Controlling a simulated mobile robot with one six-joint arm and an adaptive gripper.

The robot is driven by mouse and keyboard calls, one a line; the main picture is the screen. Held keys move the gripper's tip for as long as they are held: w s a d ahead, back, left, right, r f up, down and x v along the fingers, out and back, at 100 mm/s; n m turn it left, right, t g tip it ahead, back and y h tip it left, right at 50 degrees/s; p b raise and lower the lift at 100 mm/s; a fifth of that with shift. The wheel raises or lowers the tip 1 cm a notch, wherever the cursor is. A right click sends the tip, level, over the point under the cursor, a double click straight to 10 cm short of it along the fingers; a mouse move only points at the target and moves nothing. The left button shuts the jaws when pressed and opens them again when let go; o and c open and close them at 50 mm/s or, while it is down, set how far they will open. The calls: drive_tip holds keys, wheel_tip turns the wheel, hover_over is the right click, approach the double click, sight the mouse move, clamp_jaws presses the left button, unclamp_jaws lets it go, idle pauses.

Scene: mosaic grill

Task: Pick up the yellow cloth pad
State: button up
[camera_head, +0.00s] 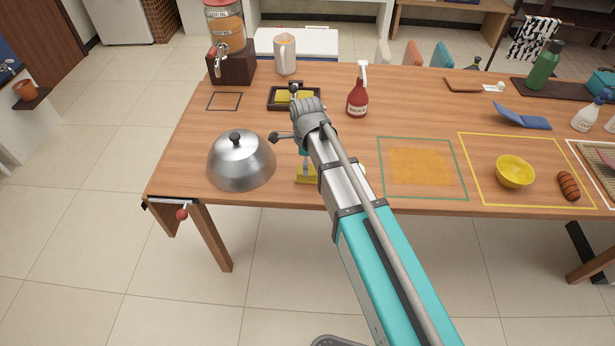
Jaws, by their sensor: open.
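A flat yellow pad (284,97) lies in a small black-rimmed tray (272,105) at the back left of the table. My arm reaches in from the lower right, and its grey wrist covers the tray's front right corner. My gripper (294,91) is at the tray, over or beside the yellow pad; it is open. The gripper is small and partly hidden by the wrist, so I cannot tell whether its fingers touch the pad.
A device with a dark knobbed lever and yellow base (305,177) stands beneath my arm. A silver dome (241,162) is left of it. A red bottle (357,98) stands right of the tray, a white jug (285,54) and drink dispenser (228,45) behind it.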

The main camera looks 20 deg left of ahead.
drive_tip(key=shift+f, duration=0.1)
idle(0.3)
drive_tip(key=shift+w+f+b, duration=0.15)
drive_tip(key=shift+f+b, duration=2.4)
drive_tip(key=c, duration=1.1)
drive_tip(key=shift+r, duration=0.1)
wheel_tip(320, 180, up, 3)
drive_tip(key=p, duration=0.3)
drive_tip(key=shift+r, duration=0.15)
drive_tip(key=s+d+r+p, duration=0.2)
drive_tip(key=s+r+p, duration=0.1)
drive_tip(key=s, duration=0.1)
drive_tip(key=s+d+r+p, duration=0.3)
drive_tip(key=s, duration=0.1)
drive_tip(key=s+d+r+p, duration=0.2)
drive_tip(key=s+r+p, duration=0.1)
drive_tip(key=s+p, duration=0.1)
drive_tip(key=shift+d+r, duration=0.15)
drive_tip(key=shift+r, duration=0.15)
